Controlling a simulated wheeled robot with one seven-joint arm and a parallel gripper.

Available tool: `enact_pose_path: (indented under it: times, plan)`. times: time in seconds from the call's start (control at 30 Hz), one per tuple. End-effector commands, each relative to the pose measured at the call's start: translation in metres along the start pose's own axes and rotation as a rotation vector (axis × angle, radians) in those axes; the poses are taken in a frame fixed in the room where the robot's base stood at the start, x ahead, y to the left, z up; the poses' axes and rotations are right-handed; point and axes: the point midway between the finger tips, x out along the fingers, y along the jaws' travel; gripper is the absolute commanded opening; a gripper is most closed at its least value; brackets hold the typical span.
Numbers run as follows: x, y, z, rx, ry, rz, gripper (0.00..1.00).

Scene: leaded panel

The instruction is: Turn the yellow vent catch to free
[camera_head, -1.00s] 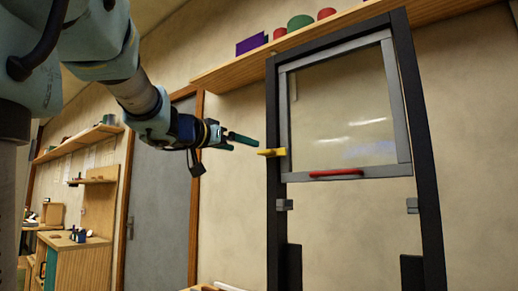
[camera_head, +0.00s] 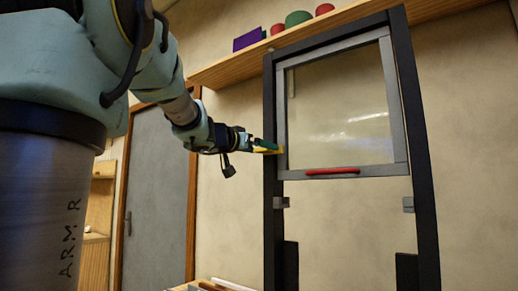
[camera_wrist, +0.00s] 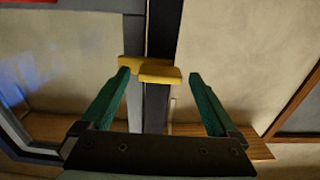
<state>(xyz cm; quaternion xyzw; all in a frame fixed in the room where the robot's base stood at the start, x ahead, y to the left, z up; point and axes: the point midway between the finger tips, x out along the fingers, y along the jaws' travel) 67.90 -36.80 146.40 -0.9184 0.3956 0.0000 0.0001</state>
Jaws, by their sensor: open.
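The yellow vent catch (camera_head: 268,150) sits on the left post of the black frame, at the lower left corner of the grey-edged glass sash (camera_head: 340,105). It lies crosswise to the post. My gripper (camera_head: 266,146) is at the catch in the head view and partly hides it. In the wrist view the catch (camera_wrist: 158,73) shows between and just beyond the tips of my open green fingers (camera_wrist: 158,75). The left fingertip is close to the catch, and I cannot tell whether it touches. The right fingertip stands apart from it.
A red handle (camera_head: 332,171) runs along the sash's bottom bar. A wooden shelf (camera_head: 225,70) with coloured items runs above, and a grey door (camera_head: 160,190) stands at the left. The space below the sash is clear.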

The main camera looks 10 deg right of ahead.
Motion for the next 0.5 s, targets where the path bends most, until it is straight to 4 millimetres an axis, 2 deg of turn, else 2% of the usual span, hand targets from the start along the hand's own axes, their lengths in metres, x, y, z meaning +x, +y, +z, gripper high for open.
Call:
enact_pose_path:
  times: [0.13, 0.5]
  plan:
    - [-0.0002, 0.0002, 0.0000, 0.000, 0.000, 0.000, 0.95]
    - [-0.0004, 0.0002, 0.0000, 0.000, 0.000, 0.000, 0.53]
